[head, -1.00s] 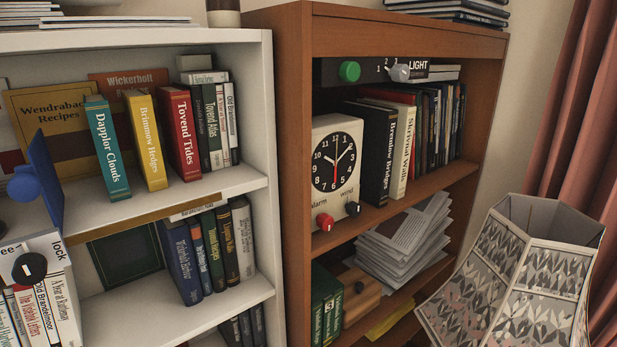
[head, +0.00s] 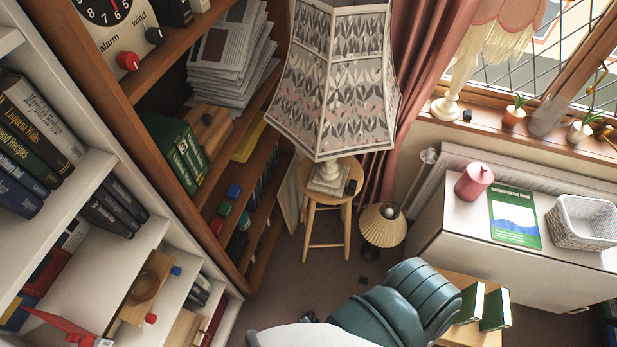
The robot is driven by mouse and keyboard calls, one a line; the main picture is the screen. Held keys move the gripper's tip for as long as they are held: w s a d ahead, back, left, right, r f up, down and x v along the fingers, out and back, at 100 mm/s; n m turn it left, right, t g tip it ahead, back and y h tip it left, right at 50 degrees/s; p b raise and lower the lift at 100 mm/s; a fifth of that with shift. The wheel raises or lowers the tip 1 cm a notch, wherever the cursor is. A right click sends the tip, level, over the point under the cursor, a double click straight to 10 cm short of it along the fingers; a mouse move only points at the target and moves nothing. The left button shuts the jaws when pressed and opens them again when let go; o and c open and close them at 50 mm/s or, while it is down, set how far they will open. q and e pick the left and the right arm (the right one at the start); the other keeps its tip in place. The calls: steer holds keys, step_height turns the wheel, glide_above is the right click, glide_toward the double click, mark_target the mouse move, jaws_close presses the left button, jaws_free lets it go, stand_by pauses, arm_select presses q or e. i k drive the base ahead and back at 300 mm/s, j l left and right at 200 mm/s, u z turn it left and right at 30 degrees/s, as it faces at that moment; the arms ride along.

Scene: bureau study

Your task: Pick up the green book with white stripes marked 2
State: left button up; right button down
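A group of dark green books with pale spine markings (head: 178,150) stands on a middle shelf of the brown bookcase. Their spines face right, and I cannot make out a clear 2 on any of them. Two more green books, a left one (head: 470,303) and a right one (head: 496,310), stand apart on a light wooden surface at the lower right. Their pale page edges show, but no number is readable. Neither of my grippers is in view.
The brown bookcase (head: 135,85) stands beside a white bookcase (head: 150,235). A patterned lamp (head: 333,85) stands on a wooden stool (head: 327,215). A teal chair (head: 395,305) is in front of the wooden surface (head: 470,335). A white cabinet (head: 480,255) stands under the window. Some carpet (head: 300,280) is clear.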

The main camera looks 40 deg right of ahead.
mark_target(472, 310)
steer(key=z, duration=3.3)
